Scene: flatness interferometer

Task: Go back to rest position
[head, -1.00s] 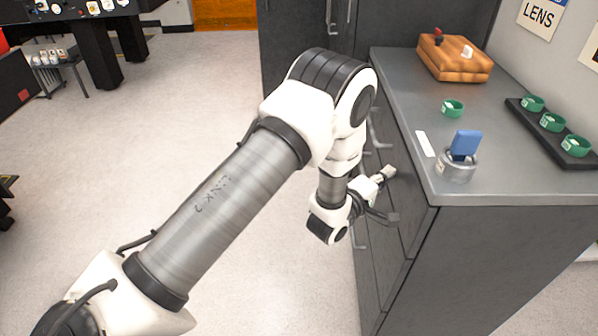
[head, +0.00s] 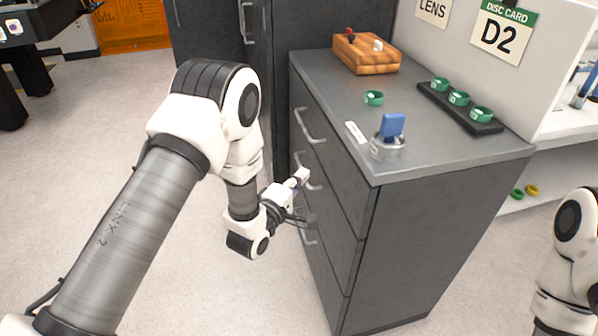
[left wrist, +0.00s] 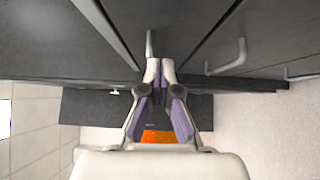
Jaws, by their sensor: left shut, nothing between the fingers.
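My left gripper (head: 303,176) is beside the drawer front of the grey cabinet (head: 400,245), below its top. It also shows in the left wrist view (left wrist: 156,66), where its fingertips are together with nothing between them. A drawer handle (left wrist: 150,45) shows just beyond the fingertips there; I cannot tell whether they touch it. My left arm is bent and reaches in from the left in the head view. Part of my right arm shows at the right edge of the head view, but its gripper is out of frame.
On the cabinet top are a wooden box (head: 366,55), a green ring (head: 373,98), a clear round holder with a blue piece (head: 392,126), and a black tray (head: 432,97) with green rings. A shelf (head: 560,135) stands at right.

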